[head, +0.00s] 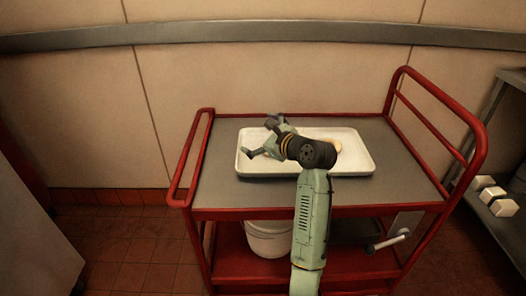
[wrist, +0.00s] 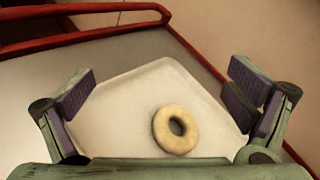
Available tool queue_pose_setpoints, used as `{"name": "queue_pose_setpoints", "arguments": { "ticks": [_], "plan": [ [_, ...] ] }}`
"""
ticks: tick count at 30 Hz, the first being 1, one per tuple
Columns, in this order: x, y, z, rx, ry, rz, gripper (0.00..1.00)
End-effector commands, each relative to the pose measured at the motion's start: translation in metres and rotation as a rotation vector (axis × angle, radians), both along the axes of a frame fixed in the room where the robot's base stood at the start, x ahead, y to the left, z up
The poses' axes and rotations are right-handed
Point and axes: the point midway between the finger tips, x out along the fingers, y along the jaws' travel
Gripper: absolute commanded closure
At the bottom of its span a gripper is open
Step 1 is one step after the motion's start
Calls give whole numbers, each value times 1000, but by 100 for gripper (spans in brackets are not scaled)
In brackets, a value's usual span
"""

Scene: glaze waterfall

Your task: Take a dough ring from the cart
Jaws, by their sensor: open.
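One pale dough ring (wrist: 160,130) lies flat in a white tray (wrist: 128,84), right of the tray's middle in the wrist view. In the head view the tray (head: 352,169) sits on the grey top of a red cart (head: 222,186), and the ring (head: 338,146) is mostly hidden behind my arm. My gripper (wrist: 160,98) is open and empty above the tray, its two purple-padded fingers spread wide at either side of the picture. The ring lies between the fingers' lines, nearer the lower edge. My gripper also shows over the tray's left part (head: 264,139).
The cart's red handle rails (head: 440,112) rise at its right and left ends. A white bucket (head: 268,240) stands on the lower shelf. A tiled wall with a metal rail (head: 200,35) is close behind. White blocks (head: 492,194) lie on a shelf at right.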

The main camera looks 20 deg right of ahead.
Motion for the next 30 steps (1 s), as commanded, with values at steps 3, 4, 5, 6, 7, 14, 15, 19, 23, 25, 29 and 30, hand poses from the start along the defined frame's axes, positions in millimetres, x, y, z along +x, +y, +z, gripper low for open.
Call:
{"name": "queue_pose_setpoints", "arguments": {
  "ticks": [3,4,5,6,7,14,15,19,23,25,29,30],
  "plan": [
    [-34,-67,-35,219,145,-103,2],
    [-40,-77,-40,259,169,-119,2],
    [-46,-84,-44,292,189,-133,2],
    [-51,-92,-48,327,209,-148,2],
    [-54,-96,-51,347,220,-155,2],
    [-31,-92,-66,378,240,-165,2],
    [-25,-90,-68,378,240,-166,2],
    [-13,-87,-73,376,238,-168,2],
    [-5,-83,-75,376,236,-167,2],
    [3,-79,-77,374,237,-167,2],
    [21,-70,-82,374,237,-167,2],
    [26,-69,-85,375,238,-167,2]
  ]
}}
